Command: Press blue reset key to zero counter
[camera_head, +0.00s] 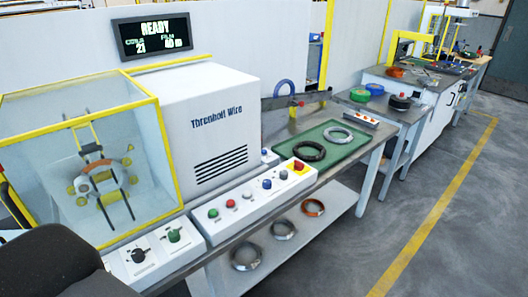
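The blue key (267,184) is a round blue button on the white sloped control panel (245,211) at the machine's front edge. It sits in a row between a pale button (248,194) and a grey knob (282,174). A red button (230,204) and a green button (213,213) are farther left. A red mushroom button on a yellow plate (299,167) is at the right end. The counter display (155,36) reads READY, with 21 on the left and about 40 on the right. Neither gripper shows. Nothing covers the blue key.
A yellow-framed clear guard (85,150) encloses the wrapping head on the left. A box with two knobs (155,255) is below it. A green mat (322,146) holds two coils, right of the panel. Several coils lie on the lower shelf (300,240). Floor at right is clear.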

